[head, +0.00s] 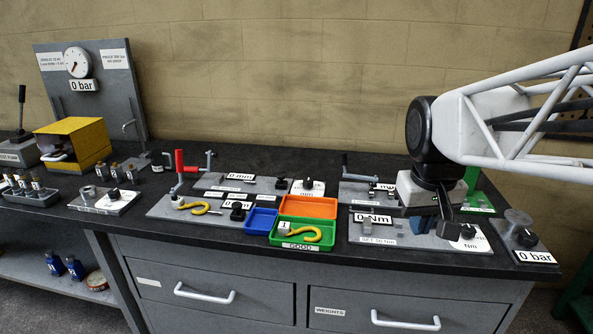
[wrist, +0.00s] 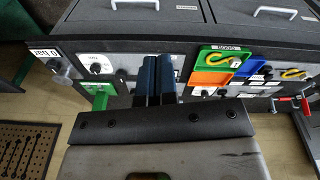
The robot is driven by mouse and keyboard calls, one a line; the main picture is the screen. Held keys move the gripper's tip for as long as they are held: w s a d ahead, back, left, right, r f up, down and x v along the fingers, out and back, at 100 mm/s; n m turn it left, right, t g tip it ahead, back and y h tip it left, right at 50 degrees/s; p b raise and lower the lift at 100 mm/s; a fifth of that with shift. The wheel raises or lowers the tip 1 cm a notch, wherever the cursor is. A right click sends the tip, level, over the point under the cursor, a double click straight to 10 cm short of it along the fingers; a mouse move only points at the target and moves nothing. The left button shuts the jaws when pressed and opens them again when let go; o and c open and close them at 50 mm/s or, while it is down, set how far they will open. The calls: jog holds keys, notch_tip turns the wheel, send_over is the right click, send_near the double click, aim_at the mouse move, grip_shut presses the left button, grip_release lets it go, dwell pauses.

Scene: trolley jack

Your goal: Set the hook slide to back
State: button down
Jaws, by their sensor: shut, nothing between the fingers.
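A yellow hook (head: 195,206) lies on the grey plate at the left of the trays, with a black knob (head: 237,211) on the same plate; which part is the hook slide I cannot tell. My gripper (head: 447,225) is shut and empty over the right-hand plate with the "0 Nm" label, well to the right of both hooks. In the wrist view its fingers (wrist: 155,78) point toward the bench.
An orange tray (head: 308,207) and a blue tray (head: 261,221) adjoin the green tray. A red-handled crank (head: 180,168) stands up at the left plate. A yellow box (head: 75,142) and a gauge panel (head: 88,85) stand further left. Drawers (head: 205,285) are below the bench front.

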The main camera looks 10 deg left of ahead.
aim_at(233, 211)
jog(key=w+a+r+n+g+h, duration=0.15)
jog(key=w+a+n, duration=0.35)
jog(key=w+a, duration=2.05)
jog(key=w+a+f+n, duration=0.1)
jog(key=w+a+f, duration=0.3)
jog(key=a, duration=0.6)
jog(key=w+a+f+n+g+h, duration=0.1)
jog(key=w+a+f, duration=0.3)
jog(key=a, duration=0.6)
jog(key=w+a+f+n, duration=0.3)
jog(key=w+a+f, duration=0.1)
jog(key=a, duration=0.7)
jog(key=shift+f+g, duration=0.35)
jog(key=shift+f, duration=0.35)
jog(key=shift+f+h, duration=0.15)
jog(key=shift+h, duration=0.2)
